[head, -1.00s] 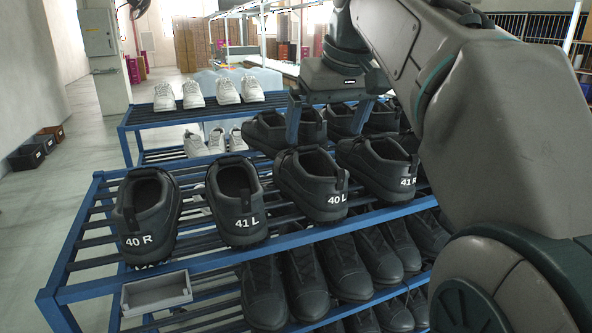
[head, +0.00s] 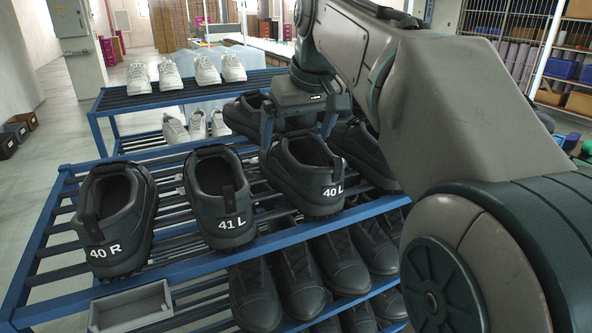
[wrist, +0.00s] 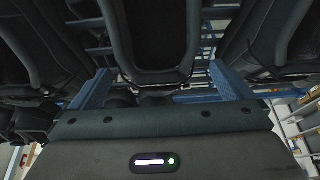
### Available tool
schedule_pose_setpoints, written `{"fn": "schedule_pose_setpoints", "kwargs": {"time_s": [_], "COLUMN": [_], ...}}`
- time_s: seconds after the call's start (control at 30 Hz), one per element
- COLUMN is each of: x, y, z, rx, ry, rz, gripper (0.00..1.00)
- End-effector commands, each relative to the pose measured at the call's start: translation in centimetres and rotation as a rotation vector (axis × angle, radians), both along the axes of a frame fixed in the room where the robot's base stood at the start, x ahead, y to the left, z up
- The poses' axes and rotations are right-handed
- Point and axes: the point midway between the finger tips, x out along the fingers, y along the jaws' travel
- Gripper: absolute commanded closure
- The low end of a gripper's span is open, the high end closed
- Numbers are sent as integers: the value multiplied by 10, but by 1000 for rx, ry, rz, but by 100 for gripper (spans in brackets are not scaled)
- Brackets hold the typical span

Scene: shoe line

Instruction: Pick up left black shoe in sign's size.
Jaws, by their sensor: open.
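A black shoe marked 40 L (head: 306,185) stands on the top shelf of the blue rack, heel facing me. A black shoe marked 41 L (head: 220,195) stands to its left, and one marked 40 R (head: 115,215) is at the far left. Another black shoe (head: 365,152) to the right is partly hidden by my arm; its label is hidden. My gripper (head: 297,143) is open and empty, just above the 40 L shoe. In the wrist view a dark shoe (wrist: 155,40) shows between the spread blue fingers. No size sign is readable.
The blue rack (head: 200,268) has more dark shoes on its lower shelf. A small grey tray (head: 130,306) sits at its front left. White shoes (head: 185,74) stand on a rack behind. Neighbouring shoes stand close on both sides of the gripper.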

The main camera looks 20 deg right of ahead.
Motion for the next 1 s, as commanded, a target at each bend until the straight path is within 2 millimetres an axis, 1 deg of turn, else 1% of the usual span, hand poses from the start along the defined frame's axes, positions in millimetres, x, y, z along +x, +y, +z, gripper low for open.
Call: {"fn": "schedule_pose_setpoints", "kwargs": {"time_s": [0.33, 0.43, 0.63, 0.67, 0.7, 0.77, 0.8, 0.83, 1.0], "x": [12, 15, 15, 15, 15, 15, 15, 15, 15], "y": [0, 1, 1, 1, 1, 1, 1, 1, 1], "z": [-43, -48, -49, -49, -49, -49, -49, -49, -48], "rx": [1, 0, 0, 0, 0, 0, 0, 0, 0], "ry": [3, 1, 0, 1, 1, 1, 1, 1, -1], "rz": [-1, 0, 0, 0, 0, 0, 0, 0, 0], "gripper": [0, 0, 0, 3, 14, 31, 42, 50, 50]}}
